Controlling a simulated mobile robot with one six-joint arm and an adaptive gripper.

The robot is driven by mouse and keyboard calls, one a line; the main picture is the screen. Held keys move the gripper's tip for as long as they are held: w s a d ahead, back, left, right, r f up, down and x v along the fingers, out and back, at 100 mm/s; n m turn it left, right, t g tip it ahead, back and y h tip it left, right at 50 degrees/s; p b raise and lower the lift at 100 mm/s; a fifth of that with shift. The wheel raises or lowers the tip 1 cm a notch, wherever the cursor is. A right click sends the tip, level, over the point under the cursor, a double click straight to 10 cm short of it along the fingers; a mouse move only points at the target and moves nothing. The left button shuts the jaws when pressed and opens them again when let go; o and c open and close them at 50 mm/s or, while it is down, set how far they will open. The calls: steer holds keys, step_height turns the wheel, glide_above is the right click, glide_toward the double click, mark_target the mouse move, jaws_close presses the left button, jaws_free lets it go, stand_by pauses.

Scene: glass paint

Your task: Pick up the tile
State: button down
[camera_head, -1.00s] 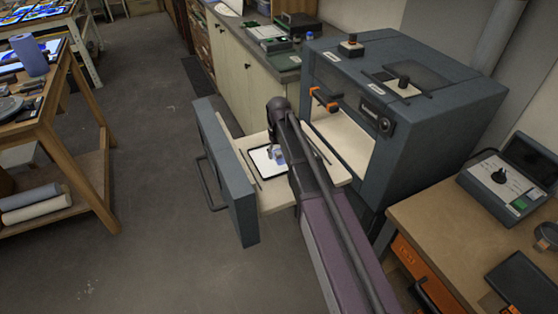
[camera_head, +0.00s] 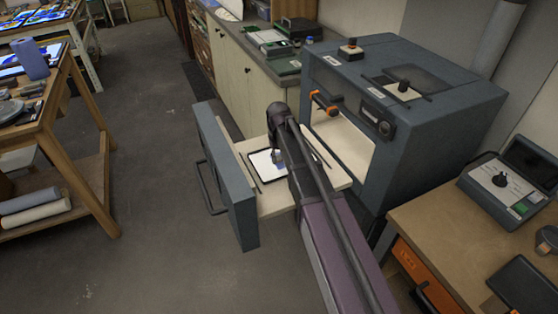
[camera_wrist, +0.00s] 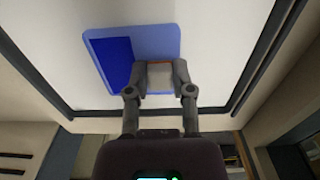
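A flat blue tile (camera_wrist: 108,60), dark blue at its left and lighter blue elsewhere, lies over the white surface of a black-rimmed tray (camera_wrist: 245,85) in the wrist view. My gripper (camera_wrist: 160,75) is at the tile's near edge, its two fingers apart and overlapping that edge in the picture. A small pale patch with a reddish edge shows between the fingers; I cannot tell what it is. I cannot tell whether the fingers touch the tile. In the head view my gripper (camera_head: 279,157) is low over the tray (camera_head: 261,163) and hides most of the tile.
The tray rests on a pale pull-out shelf (camera_head: 274,203) between the grey kiln's (camera_head: 440,140) opening and its upright grey door panel (camera_head: 226,180). A wooden workbench (camera_head: 70,75) stands at the left, another bench (camera_head: 440,230) at the right. The floor left of the door is clear.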

mark_target(278, 157)
steer(key=shift+r, duration=0.15)
stand_by(0.3)
step_height(278, 157, up, 3)
steer(key=p, duration=0.3)
steer(key=s, duration=0.5)
steer(key=s+a+r+p, duration=0.1)
steer(key=s, duration=0.4)
steer(key=s+a+p, duration=0.1)
steer(key=s, duration=0.4)
steer(key=shift+s+a+r, duration=0.1)
steer(key=shift+s+r, duration=0.2)
steer(key=shift+s, duration=0.1)
steer(key=shift+r, duration=0.15)
steer(key=shift+r+p, duration=1.4)
steer(key=shift+p, duration=0.15)
step_height(278, 157, up, 9)
steer(key=p, duration=0.8)
steer(key=shift+w+f+p, duration=0.15)
steer(key=shift+w+p, duration=0.05)
steer(key=shift+p, duration=0.2)
